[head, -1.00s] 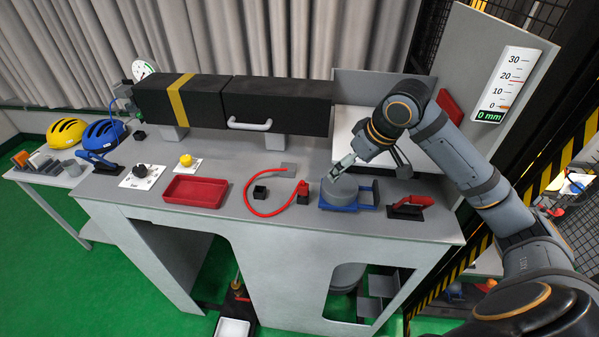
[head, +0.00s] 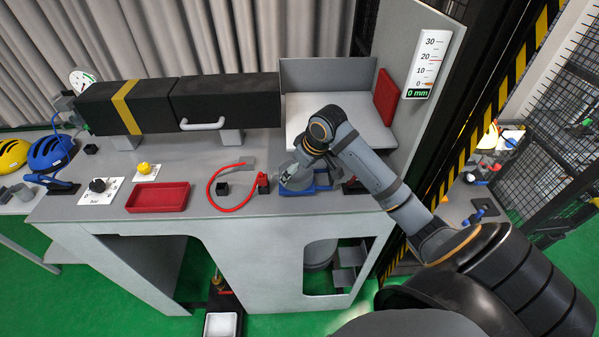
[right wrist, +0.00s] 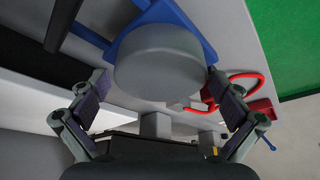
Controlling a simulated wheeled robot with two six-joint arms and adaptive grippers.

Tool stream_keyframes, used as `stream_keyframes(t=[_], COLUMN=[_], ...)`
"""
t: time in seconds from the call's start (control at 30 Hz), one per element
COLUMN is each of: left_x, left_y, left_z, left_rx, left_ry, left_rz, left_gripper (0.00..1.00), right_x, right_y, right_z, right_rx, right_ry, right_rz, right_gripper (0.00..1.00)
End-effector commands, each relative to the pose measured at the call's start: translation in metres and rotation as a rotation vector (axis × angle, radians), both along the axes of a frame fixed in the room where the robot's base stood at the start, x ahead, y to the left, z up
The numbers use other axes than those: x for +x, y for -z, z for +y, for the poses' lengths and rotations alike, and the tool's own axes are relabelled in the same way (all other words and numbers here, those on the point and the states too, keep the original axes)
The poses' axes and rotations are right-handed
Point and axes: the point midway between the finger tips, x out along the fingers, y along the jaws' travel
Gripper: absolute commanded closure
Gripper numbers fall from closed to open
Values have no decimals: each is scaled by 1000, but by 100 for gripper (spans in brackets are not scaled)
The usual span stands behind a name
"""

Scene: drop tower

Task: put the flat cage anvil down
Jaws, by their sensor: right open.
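The flat cage anvil (head: 298,184), a grey round block, sits on a blue frame (head: 322,187) on the bench, at the front right in the head view. My right gripper (head: 297,171) is at the anvil and partly covers it. In the right wrist view the anvil (right wrist: 163,58) lies between the spread fingers of my open right gripper (right wrist: 158,82). Gaps show beside both fingers, and I see no grip on it. The anvil's underside is hidden. My left gripper is not in view.
A red tray (head: 158,197) is further left. A long black box (head: 222,101) stands behind. A panel with a scale (head: 425,64) rises at the back right.

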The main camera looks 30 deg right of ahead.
Motion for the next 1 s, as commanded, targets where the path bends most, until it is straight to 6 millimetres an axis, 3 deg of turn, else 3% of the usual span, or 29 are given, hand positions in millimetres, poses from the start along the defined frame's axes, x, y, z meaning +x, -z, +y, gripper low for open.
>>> stream_keyframes(t=[0.1,0.27,0.8,1.0], left_x=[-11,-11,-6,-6], left_y=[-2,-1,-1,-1], left_z=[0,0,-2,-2], left_rx=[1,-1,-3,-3], left_ry=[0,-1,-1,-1], left_rz=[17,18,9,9], left_gripper=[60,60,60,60], right_x=[2,3,3,3], right_y=[7,7,7,5], right_z=[1,1,1,1], right_rx=[0,-2,-1,-2], right_ry=[-1,-1,-1,-2], right_rz=[0,0,-1,-7], right_gripper=[0,0,70,70])
